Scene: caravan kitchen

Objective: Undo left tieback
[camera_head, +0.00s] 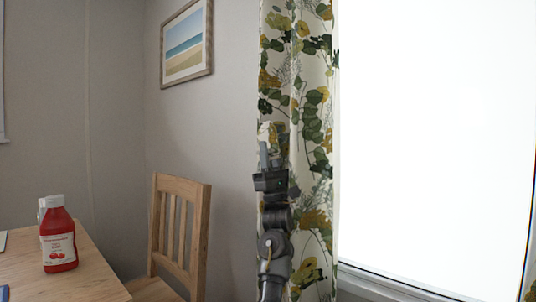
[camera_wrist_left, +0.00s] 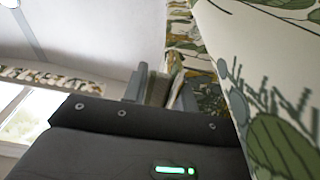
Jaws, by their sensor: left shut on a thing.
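The left curtain (camera_head: 310,110), cream with green and mustard leaves, hangs at the left side of the bright window. It also fills the right of the left wrist view (camera_wrist_left: 275,75). My left gripper (camera_head: 270,150) is in front of the curtain's left edge, pointing up. In the left wrist view its fingers (camera_wrist_left: 158,88) are shut on a narrow tan strip, which I take to be the left tieback (camera_wrist_left: 157,90). Most of the tieback is hidden by the fingers and the curtain folds. My right gripper is not in view.
A wooden chair (camera_head: 180,235) stands left of the curtain. A red ketchup bottle (camera_head: 58,238) stands on the wooden table (camera_head: 95,285) at lower left. A framed beach picture (camera_head: 186,42) hangs on the grey wall. The window (camera_head: 430,140) is right of the curtain.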

